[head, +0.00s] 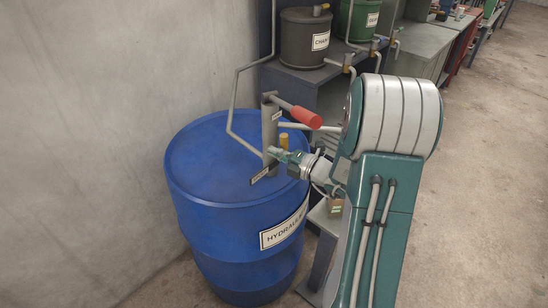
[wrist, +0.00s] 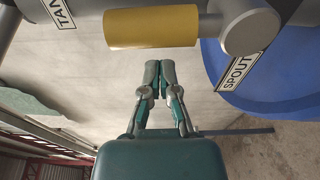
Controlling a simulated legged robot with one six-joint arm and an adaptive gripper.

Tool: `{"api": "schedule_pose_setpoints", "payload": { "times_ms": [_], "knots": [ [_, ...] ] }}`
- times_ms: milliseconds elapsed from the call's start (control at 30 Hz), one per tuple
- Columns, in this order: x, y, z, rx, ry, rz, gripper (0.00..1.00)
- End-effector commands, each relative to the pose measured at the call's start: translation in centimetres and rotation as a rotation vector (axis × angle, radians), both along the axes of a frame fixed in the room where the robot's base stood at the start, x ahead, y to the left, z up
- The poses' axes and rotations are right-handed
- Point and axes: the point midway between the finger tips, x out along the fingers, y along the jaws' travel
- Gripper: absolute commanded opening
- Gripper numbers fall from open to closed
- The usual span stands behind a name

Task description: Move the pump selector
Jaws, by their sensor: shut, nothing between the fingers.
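The pump selector is a yellow grip (wrist: 152,28) on a short grey stem from a round grey hub (wrist: 250,32), near the top of the wrist view. The grip points left in that view, toward a plate that reads "TAN" before it is cut off (wrist: 56,10). A "SPOUT" plate (wrist: 240,69) is beside the hub. In the head view the yellow grip (head: 284,140) stands out from the grey pump column (head: 269,130). My gripper (wrist: 160,65) is shut and empty, its fingertips just below the grip in the wrist picture. My gripper (head: 273,152) is close to the pump column in the head view.
The pump stands on a blue drum (head: 215,205) labelled as hydraulic. A red-handled pump lever (head: 298,114) and grey pipes (head: 236,100) are close by. A grey bench with dark and green cans (head: 304,45) stands behind. Concrete floor (head: 480,200) is open at the right.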

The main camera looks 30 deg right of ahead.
Motion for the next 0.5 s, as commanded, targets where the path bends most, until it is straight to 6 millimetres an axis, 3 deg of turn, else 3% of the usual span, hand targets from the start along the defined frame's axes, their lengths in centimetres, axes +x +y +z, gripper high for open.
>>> {"api": "schedule_pose_setpoints", "payload": {
  "times_ms": [200, 500],
  "knots": [
    [0.2, -1.6, 0.0, 0.001, 0.000, -0.001, 0.00],
    [0.2, -1.6, 0.1, 0.000, 0.000, 0.000, 0.00]
  ]
}}
